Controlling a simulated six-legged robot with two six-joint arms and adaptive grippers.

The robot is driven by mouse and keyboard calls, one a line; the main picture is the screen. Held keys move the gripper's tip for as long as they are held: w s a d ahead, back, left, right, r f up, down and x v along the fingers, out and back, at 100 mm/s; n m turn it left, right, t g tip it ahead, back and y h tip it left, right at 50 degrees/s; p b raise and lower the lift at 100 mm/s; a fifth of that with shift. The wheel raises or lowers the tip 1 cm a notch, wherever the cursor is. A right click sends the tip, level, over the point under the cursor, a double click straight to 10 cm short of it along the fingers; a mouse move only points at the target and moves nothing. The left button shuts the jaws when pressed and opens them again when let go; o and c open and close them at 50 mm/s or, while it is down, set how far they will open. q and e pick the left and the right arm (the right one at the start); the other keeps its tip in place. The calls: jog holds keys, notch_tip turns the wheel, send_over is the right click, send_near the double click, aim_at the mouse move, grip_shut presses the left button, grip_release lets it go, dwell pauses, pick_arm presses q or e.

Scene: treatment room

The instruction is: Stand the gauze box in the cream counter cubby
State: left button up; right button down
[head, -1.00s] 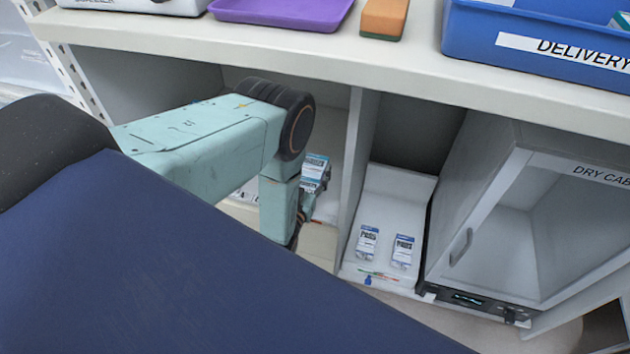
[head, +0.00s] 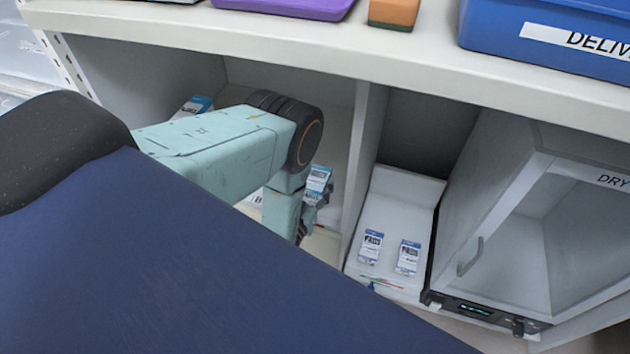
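A small white box with a blue band (head: 318,181) shows beside my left gripper (head: 310,208), in the left cubby under the cream counter (head: 250,45). Its print is too small to read, so I cannot tell if it is the gauze box. My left arm reaches into this cubby, and its wrist hides much of the inside. The fingers are small and partly covered; I cannot tell whether they are shut on the box. Another blue-and-white box (head: 193,106) shows behind the arm at the left. My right gripper is out of view.
Right of a divider (head: 362,165), two small blue-and-white boxes (head: 371,246) (head: 408,257) stand on a white sloped holder (head: 402,200). A grey dry cabinet (head: 490,200) is further right. A blue delivery bin (head: 560,40), purple tray (head: 285,8) and orange block (head: 393,12) sit on the counter.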

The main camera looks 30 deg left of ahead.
pick_arm(q)
jog(key=o, duration=0.4)
jog(key=shift+s+r, duration=0.15)
jog(key=shift+r, duration=0.05)
jog(key=shift+f, duration=0.15)
jog(key=shift+r, duration=0.2)
jog(key=shift+p+v, duration=3.9)
jog(key=shift+v, duration=2)
